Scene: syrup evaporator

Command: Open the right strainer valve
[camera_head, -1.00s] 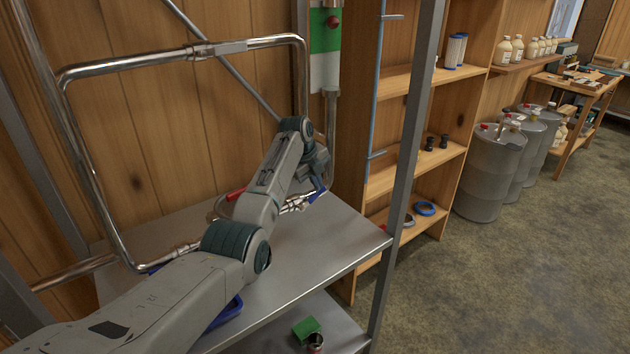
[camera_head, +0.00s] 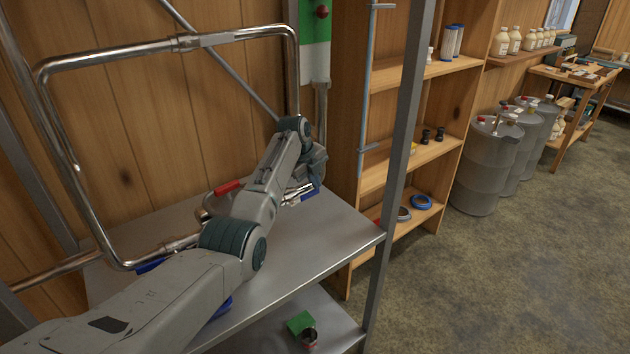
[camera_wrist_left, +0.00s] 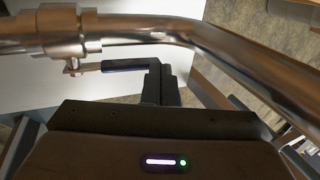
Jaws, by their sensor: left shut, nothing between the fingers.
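The right strainer valve is on the pipework above the steel shelf, and its blue handle (camera_head: 310,193) shows just below my left gripper (camera_head: 312,178). In the left wrist view the blue lever handle (camera_wrist_left: 130,65) runs sideways, roughly along the thick steel pipe (camera_wrist_left: 130,32) in that picture. My left gripper (camera_wrist_left: 160,84) is shut and empty, its fingers at the right end of the handle. They look close to or against it; contact is not clear. My arm hides part of the pipework in the head view. My right gripper is not in view.
A red handle (camera_head: 228,187) and another blue handle (camera_head: 150,265) sit on the pipework to the left. A bent steel pipe (camera_head: 130,52) rises behind my arm. A grey upright post (camera_head: 397,165) stands to the right. A green block (camera_head: 299,323) lies on the lower shelf.

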